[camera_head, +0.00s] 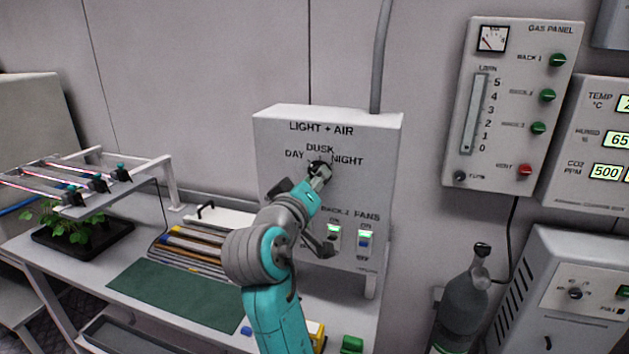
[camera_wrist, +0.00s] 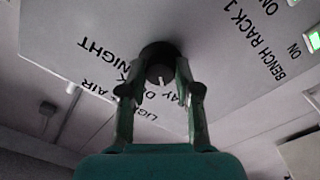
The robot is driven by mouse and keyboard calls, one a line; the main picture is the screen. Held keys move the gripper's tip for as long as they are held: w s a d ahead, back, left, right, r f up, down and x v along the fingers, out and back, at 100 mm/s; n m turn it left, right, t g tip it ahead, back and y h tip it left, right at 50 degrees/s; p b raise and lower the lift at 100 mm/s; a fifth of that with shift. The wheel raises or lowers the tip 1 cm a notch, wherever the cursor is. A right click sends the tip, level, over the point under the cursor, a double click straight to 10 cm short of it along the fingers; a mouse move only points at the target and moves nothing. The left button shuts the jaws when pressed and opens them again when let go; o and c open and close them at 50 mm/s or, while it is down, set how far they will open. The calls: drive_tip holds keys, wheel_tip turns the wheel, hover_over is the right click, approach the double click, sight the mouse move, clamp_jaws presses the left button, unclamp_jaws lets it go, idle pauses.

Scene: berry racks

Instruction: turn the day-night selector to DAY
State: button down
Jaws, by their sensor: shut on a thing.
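The day-night selector is a dark round knob (camera_head: 315,168) on the front of the grey LIGHT + AIR box (camera_head: 275,135). The labels DAY, DUSK and NIGHT arc over it from left to right. My gripper (camera_head: 322,175) is at the knob, reaching up from below, and hides part of it. In the wrist view the knob (camera_wrist: 160,72) sits between the two fingers of my gripper (camera_wrist: 159,84), which are shut on it. A short white mark shows on its face there, but the finger hides part of the labels, so I cannot tell surely which it points at.
Toggle switches (camera_head: 333,236) with green lights, for a rack and the fans, sit just below the knob, close to my wrist. A bench with a green mat (camera_head: 175,293) and a plant tray (camera_head: 60,250) is at left. The gas panel (camera_head: 505,105) and a gas bottle (camera_head: 462,305) are at right.

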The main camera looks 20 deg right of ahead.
idle(0.4)
drive_tip(key=c, duration=0.8)
unclamp_jaws()
drive_tip(key=shift+a, duration=0.1)
drive_tip(key=v, duration=1.2)
drive_tip(key=shift+f, duration=0.1)
